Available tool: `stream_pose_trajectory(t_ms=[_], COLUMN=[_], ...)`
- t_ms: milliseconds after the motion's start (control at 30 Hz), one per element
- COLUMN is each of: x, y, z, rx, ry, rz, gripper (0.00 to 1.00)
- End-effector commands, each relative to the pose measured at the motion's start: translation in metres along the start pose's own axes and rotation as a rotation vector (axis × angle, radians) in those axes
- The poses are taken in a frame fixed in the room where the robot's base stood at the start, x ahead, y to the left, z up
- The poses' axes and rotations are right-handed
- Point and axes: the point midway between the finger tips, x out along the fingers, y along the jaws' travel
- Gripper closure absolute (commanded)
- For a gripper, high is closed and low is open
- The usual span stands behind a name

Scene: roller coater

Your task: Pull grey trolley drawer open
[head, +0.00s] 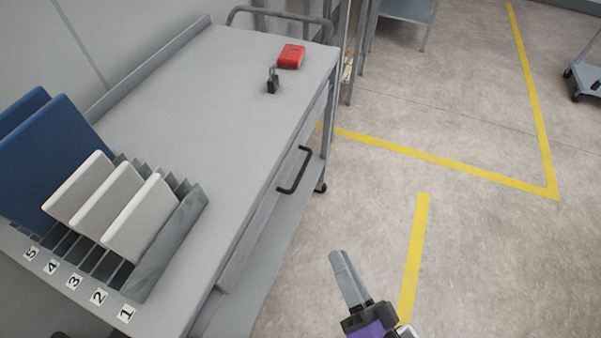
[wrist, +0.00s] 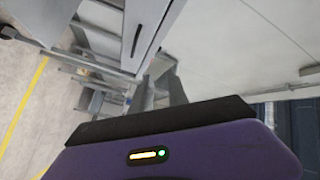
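The grey trolley (head: 215,90) stands at the left in the head view. Its drawer (head: 262,205) is in the side facing the aisle and looks closed. A black bar handle (head: 297,172) stands out from the drawer front. In the wrist view a dark handle (wrist: 138,38) shows on a grey panel beyond the fingers. My gripper (head: 340,262) is over the floor, to the right of and nearer than the handle, apart from the trolley. Its two grey fingers (wrist: 161,88) show a narrow gap in the wrist view, with nothing seen between them.
On the trolley top are a red box (head: 291,56), a padlock (head: 272,82) and a numbered rack (head: 165,245) with white and blue panels. The concrete floor (head: 480,250) to the right is clear, with yellow lines (head: 450,162). Shelving stands behind the trolley.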

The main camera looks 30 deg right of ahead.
Motion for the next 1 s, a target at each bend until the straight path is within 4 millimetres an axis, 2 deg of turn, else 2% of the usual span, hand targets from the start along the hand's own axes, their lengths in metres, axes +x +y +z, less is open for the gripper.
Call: stream_pose_trajectory(t_ms=[33, 300, 500, 700, 867, 1000], x=[0.017, 0.097, 0.152, 0.179, 0.189, 0.204], y=[0.006, 0.036, 0.057, 0.068, 0.070, 0.071], z=[0.009, 0.042, 0.056, 0.060, 0.058, 0.050], rx=[0.100, 0.636, 0.939, 1.075, 1.100, 1.100], ry=[0.043, 0.250, 0.374, 0.438, 0.451, 0.451], rz=[-0.013, -0.061, -0.094, -0.110, -0.113, -0.114], gripper=[0.80, 0.80, 0.80, 0.80, 0.80, 0.80])
